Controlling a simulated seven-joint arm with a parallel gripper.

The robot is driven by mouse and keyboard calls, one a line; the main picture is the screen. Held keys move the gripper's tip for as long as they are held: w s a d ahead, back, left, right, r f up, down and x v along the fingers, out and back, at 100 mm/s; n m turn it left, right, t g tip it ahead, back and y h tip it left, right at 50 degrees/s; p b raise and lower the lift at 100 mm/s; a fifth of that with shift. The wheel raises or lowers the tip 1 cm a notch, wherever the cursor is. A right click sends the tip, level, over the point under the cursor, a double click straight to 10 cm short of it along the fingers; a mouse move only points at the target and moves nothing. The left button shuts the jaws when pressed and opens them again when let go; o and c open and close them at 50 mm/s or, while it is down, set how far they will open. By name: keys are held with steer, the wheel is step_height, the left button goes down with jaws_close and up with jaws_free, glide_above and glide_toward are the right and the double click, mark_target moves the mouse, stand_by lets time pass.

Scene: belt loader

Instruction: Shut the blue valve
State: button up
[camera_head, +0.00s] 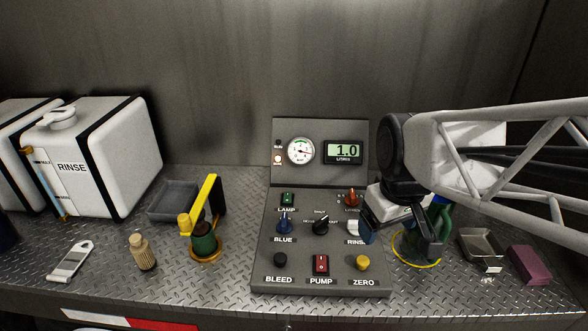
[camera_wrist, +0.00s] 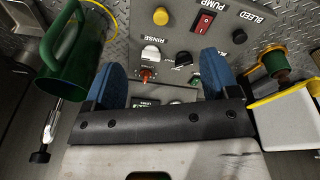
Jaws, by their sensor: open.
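The blue valve (camera_head: 285,226) is a small blue knob above the word BLUE, on the left of the sloping grey control panel (camera_head: 325,190). My gripper (camera_head: 371,229) is over the right side of the panel, by the RINSE knob, to the right of the blue valve. In the wrist view my gripper (camera_wrist: 160,78) shows two blue fingers spread apart with nothing held between them. The white RINSE knob (camera_wrist: 150,53) shows in the gap. I cannot make out the blue valve in the wrist view; the right finger seems to cover it.
A green jug (camera_wrist: 77,50) stands close to the right of the panel in the head view. Left of the panel is a green fitting with a yellow lever (camera_head: 205,200). A black selector (camera_head: 320,226) sits between the BLUE and RINSE knobs.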

steer(key=w+a+f+n+g, duration=0.1)
steer(key=w+a+f+n, duration=0.2)
steer(key=w+a+n, duration=0.55)
steer(key=n+g, duration=0.1)
steer(key=n, duration=0.4)
glide_above(284, 219)
step_height(284, 219, down, 6)
steer(key=shift+r, duration=0.1)
steer(key=shift+f, duration=3.95)
steer(key=c, duration=0.9)
